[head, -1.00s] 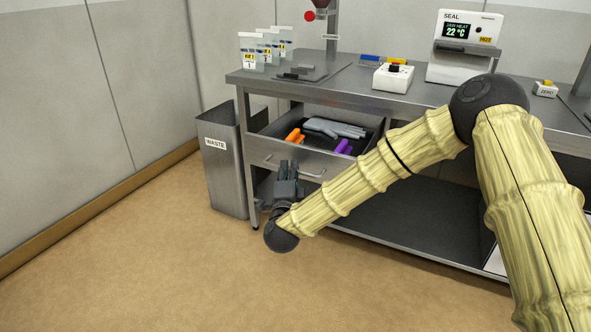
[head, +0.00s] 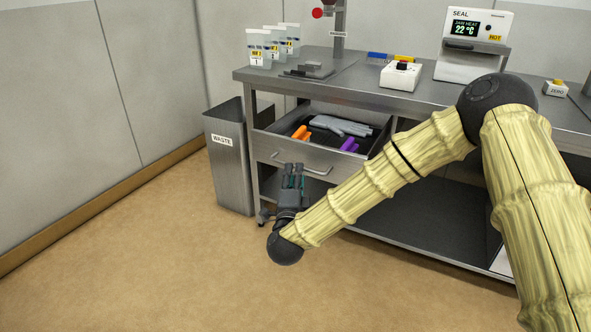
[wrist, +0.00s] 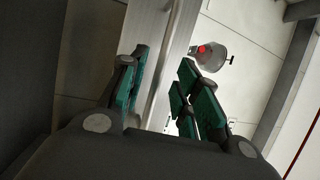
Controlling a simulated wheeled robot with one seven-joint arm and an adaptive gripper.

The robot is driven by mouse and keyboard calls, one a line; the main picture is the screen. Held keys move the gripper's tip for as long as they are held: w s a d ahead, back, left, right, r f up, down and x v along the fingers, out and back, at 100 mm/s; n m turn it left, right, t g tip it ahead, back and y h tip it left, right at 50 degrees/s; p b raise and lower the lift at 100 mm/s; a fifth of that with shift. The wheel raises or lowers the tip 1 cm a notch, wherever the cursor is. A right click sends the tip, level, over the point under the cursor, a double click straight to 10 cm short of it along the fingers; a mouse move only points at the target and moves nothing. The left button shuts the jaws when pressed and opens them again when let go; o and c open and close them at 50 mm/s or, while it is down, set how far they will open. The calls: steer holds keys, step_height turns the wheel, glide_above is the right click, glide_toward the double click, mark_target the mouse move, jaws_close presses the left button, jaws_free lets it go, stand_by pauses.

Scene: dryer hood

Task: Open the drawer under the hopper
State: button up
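The drawer (head: 308,155) under the hopper (head: 329,3) stands pulled out, its inside showing a grey glove, orange items and a purple item. Its bar handle (head: 318,173) runs along the front panel, and part of it is hidden behind my fingers. My gripper (head: 293,172) is just in front of the drawer, pointing up at the handle. In the wrist view, its green-padded fingers (wrist: 160,88) are apart, with the pale handle bar (wrist: 171,65) seen between them. I cannot tell whether either finger touches the bar. The hopper also shows in the wrist view (wrist: 210,54).
A waste bin (head: 230,165) stands close to the left of the bench (head: 375,92). A lower shelf (head: 410,218) lies beneath. The floor in front is free.

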steer(key=s+f, duration=0.1)
steer(key=s, duration=0.7)
steer(key=shift+a+f, duration=0.15)
steer(key=shift+f, duration=0.1)
steer(key=shift+f, duration=0.1)
steer(key=s+d+f+n+g+y, duration=0.25)
steer(key=s+f+n+g, duration=0.2)
steer(key=f, duration=0.75)
steer(key=s+d+f+n+g+y, duration=0.1)
steer(key=s+d+f+n+g, duration=0.35)
steer(key=f, duration=0.75)
steer(key=s+d+f+n+g+h, duration=0.1)
steer(key=s+d+f+n+g, duration=0.2)
steer(key=s+d+f, duration=0.35)
steer(key=s+d+f+n+g, duration=0.2)
steer(key=s+d+f+g, duration=0.15)
steer(key=s+f, duration=0.55)
steer(key=s+d+n+g+h, duration=0.1)
steer(key=s+d+n+g, duration=0.1)
steer(key=s+d, duration=0.55)
steer(key=s+d+n+g+h, duration=0.1)
steer(key=s+d+g, duration=0.25)
steer(key=s, duration=0.65)
step_height(320, 180, up, 23)
steer(key=t+p, duration=0.1)
steer(key=p, duration=2.2)
